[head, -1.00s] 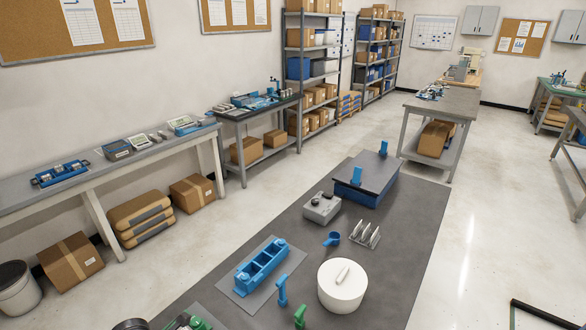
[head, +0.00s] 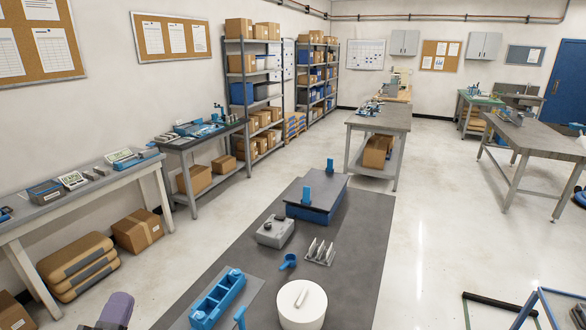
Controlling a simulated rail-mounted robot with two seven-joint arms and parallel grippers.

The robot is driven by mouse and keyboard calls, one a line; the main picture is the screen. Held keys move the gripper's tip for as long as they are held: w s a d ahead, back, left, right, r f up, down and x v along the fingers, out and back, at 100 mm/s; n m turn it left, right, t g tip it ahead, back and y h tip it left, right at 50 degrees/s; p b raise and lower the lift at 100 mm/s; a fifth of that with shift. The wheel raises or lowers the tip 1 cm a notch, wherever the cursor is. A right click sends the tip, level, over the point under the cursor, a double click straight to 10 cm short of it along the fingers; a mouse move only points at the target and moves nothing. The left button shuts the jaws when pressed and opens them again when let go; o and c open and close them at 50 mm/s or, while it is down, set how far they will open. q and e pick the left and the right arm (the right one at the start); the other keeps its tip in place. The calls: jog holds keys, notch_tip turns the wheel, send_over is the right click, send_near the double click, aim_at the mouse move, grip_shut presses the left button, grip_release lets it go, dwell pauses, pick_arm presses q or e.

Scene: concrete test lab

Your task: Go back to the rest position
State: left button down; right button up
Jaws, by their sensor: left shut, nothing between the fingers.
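Part of my left gripper (head: 113,311) shows at the bottom edge, left of centre, as a purple-grey and dark shape. It is shut and holds nothing, and its fingertips are hard to make out. It is left of the dark grey work surface (head: 350,245) and apart from the things on it. My right gripper is out of view.
On the work surface are a blue tray (head: 222,294), a white round block (head: 301,317), a grey box (head: 274,233), a blue scoop (head: 288,261), a metal rack (head: 320,252) and a blue dark-topped box (head: 318,198). Benches line the left wall. Floor at right is mostly clear.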

pick_arm(q)
jog(key=s+a+f+n+g+y, duration=0.1)
jog(key=s+f+n+g+y, duration=0.3)
jog(key=f+n, duration=0.3)
jog(key=s+a+f+n+g+y, duration=0.1)
jog(key=s+f+n+g+y, duration=0.15)
jog(key=f+n+g, duration=0.4)
jog(key=s+d+f+n+g+h, duration=0.25)
jog(key=s+d+f+g, duration=0.2)
jog(key=s+f, duration=0.65)
jog(key=s+d+f+n+g+h, duration=0.2)
jog(key=s+d+f+g+h, duration=0.3)
jog(key=s+f, duration=0.6)
notch_tip(320, 180, up, 23)
jog(key=s+y+p, duration=0.1)
jog(key=y+p, duration=0.1)
jog(key=p, duration=2)
jog(key=shift+s+d+t, duration=0.3)
jog(key=shift+d, duration=0.1)
jog(key=shift+r, duration=0.1)
